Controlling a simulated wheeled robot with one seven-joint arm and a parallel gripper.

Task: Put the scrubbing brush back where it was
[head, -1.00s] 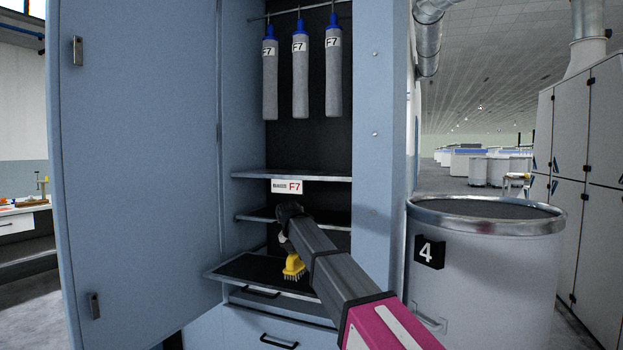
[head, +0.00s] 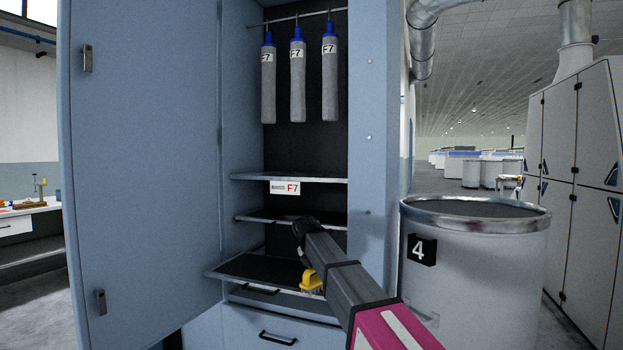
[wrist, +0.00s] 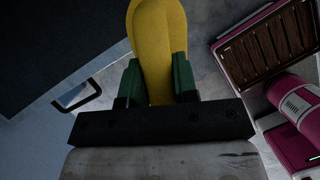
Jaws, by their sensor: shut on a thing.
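The scrubbing brush (head: 311,279) has a yellow body with pale bristles below. It shows in front of the pull-out dark shelf (head: 245,267) near its front edge, inside the open blue cabinet. In the wrist view, my gripper (wrist: 157,72) has green fingers shut on the brush's yellow handle (wrist: 157,30). In the head view my arm hides the gripper. I cannot tell the brush's height over the shelf.
Two more shelves are above, the upper with an F7 label (head: 285,188). Several grey F7 cylinders (head: 298,85) hang from a rail. The open cabinet door (head: 140,170) stands at left. A large can marked 4 (head: 480,270) stands at right. A drawer handle (head: 278,339) is below.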

